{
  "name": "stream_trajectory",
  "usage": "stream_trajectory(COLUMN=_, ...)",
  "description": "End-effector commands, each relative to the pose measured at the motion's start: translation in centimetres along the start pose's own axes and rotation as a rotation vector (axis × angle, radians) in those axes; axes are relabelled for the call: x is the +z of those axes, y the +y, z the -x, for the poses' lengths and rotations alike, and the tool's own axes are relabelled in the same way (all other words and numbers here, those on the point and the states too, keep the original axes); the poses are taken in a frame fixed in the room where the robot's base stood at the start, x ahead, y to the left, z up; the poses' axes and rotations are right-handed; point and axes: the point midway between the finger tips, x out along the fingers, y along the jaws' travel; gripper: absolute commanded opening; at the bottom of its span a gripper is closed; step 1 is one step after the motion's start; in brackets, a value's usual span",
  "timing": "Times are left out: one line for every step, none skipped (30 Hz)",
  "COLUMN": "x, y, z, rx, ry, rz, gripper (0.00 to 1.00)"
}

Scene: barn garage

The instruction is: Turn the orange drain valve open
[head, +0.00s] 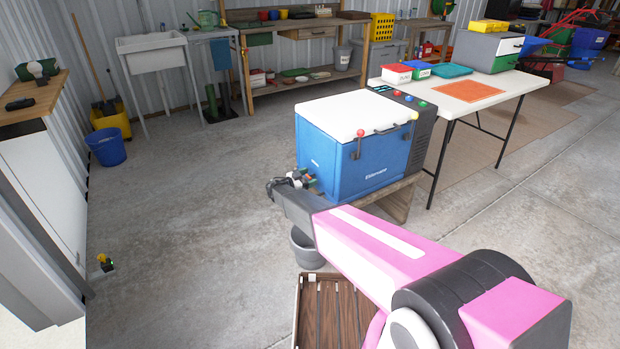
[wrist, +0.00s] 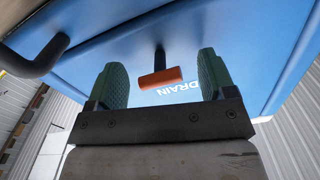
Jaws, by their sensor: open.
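The orange drain valve (wrist: 160,77) is a short cylindrical handle on a dark stem, set on the blue cooler (wrist: 110,50) beside the white word DRAIN. In the wrist view it lies crosswise between the two green finger pads of my gripper (wrist: 161,80), with a gap on each side. My gripper is open and holds nothing. In the head view my gripper (head: 305,182) is at the lower left side of the cooler (head: 340,155). The valve cannot be made out clearly there.
The cooler has a white lid and stands on a low wooden stand (head: 398,200). A grey bucket (head: 306,248) is on the floor below my gripper. A dark handle (wrist: 40,57) juts from the cooler. A white table (head: 510,90) stands at right.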

Motion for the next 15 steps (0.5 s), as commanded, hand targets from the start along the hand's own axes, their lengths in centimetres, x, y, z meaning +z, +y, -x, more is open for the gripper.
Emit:
stream_trajectory(x=0.01, y=0.0, z=-0.43, rx=0.0, ry=0.0, rz=0.0, gripper=0.76)
stream_trajectory(x=0.01, y=0.0, z=-0.61, rx=0.0, ry=0.0, rz=0.0, gripper=0.76)
stream_trajectory(x=0.01, y=0.01, z=-0.78, rx=0.0, ry=0.0, rz=0.0, gripper=0.76)
stream_trajectory(x=0.01, y=0.01, z=-0.88, rx=0.0, ry=-0.001, rz=0.0, gripper=0.76)
stream_trajectory(x=0.0, y=0.02, z=-0.94, rx=0.0, ry=-0.001, rz=0.0, gripper=0.76)
stream_trajectory(x=0.0, y=0.02, z=-0.99, rx=0.0, ry=-0.001, rz=0.0, gripper=0.76)
stream_trajectory(x=0.0, y=0.02, z=-1.01, rx=0.0, ry=-0.001, rz=0.0, gripper=0.76)
stream_trajectory(x=0.0, y=0.02, z=-1.01, rx=0.0, ry=-0.001, rz=0.0, gripper=0.76)
stream_trajectory(x=0.0, y=0.02, z=-1.01, rx=0.0, ry=-0.001, rz=0.0, gripper=0.76)
stream_trajectory(x=-0.01, y=0.02, z=-1.0, rx=0.0, ry=-0.001, rz=0.0, gripper=0.76)
stream_trajectory(x=-0.01, y=0.02, z=-0.99, rx=0.0, ry=-0.001, rz=0.0, gripper=0.76)
stream_trajectory(x=-0.01, y=0.02, z=-0.99, rx=0.0, ry=-0.001, rz=0.0, gripper=0.76)
stream_trajectory(x=-0.01, y=0.02, z=-0.98, rx=0.0, ry=-0.001, rz=0.0, gripper=0.73)
stream_trajectory(x=0.0, y=0.02, z=-0.98, rx=0.0, ry=-0.001, rz=0.0, gripper=0.63)
stream_trajectory(x=0.0, y=0.02, z=-0.98, rx=0.0, ry=-0.001, rz=0.0, gripper=0.5)
